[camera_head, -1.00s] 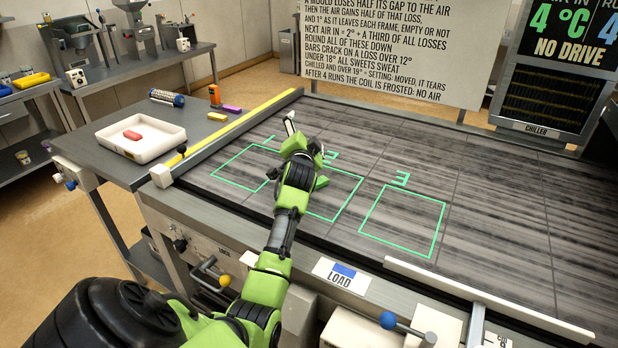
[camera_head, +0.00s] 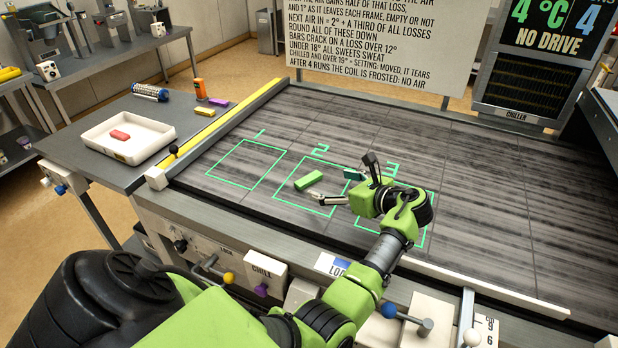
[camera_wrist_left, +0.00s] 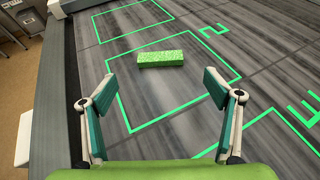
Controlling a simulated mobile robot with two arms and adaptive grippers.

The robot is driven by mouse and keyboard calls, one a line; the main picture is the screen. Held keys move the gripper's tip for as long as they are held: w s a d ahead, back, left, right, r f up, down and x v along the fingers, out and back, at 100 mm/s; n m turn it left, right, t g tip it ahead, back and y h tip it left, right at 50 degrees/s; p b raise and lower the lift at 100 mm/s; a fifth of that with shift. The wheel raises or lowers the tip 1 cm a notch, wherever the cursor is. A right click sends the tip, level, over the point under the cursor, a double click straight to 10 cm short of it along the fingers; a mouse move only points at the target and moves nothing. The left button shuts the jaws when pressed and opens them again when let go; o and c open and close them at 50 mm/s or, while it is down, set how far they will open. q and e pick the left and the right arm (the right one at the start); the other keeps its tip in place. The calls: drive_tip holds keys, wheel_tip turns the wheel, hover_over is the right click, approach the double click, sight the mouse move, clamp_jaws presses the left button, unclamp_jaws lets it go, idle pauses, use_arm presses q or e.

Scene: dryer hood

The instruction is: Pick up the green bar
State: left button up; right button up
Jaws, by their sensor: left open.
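The green bar (camera_head: 309,180) lies flat on the dark streaked belt inside the green outline marked 2. It also shows in the left wrist view (camera_wrist_left: 161,58), beyond the fingertips and between their lines. My left gripper (camera_head: 336,187) is open and empty, to the right of the bar and apart from it. In the left wrist view its two teal-padded fingers (camera_wrist_left: 155,101) are spread wide. My right gripper does not show.
A white tray (camera_head: 88,146) with a red bar (camera_head: 120,135) stands on the left side table. A white rail (camera_head: 480,286) runs along the front. Outline 1 (camera_head: 245,164) is empty.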

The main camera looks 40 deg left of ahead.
sight(309, 178)
use_arm(q)
drive_tip(key=x, duration=0.1)
drive_tip(key=b+x, duration=0.1)
drive_tip(key=x, duration=0.1)
drive_tip(key=shift+w+d+f, duration=0.1)
drive_tip(key=shift+d+f, duration=0.1)
drive_tip(key=shift+f, duration=0.05)
drive_tip(key=shift+a+b, duration=0.4)
drive_tip(key=b+x, duration=0.4)
drive_tip(key=shift+f+b, duration=0.1)
drive_tip(key=shift+b, duration=0.25)
drive_tip(key=shift+a+b, duration=0.55)
drive_tip(key=shift+a, duration=0.05)
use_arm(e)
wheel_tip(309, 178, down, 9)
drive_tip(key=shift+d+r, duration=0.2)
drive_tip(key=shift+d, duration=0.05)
use_arm(q)
drive_tip(key=shift+c, duration=0.4)
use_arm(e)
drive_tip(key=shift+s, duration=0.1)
use_arm(q)
drive_tip(key=c, duration=1.1)
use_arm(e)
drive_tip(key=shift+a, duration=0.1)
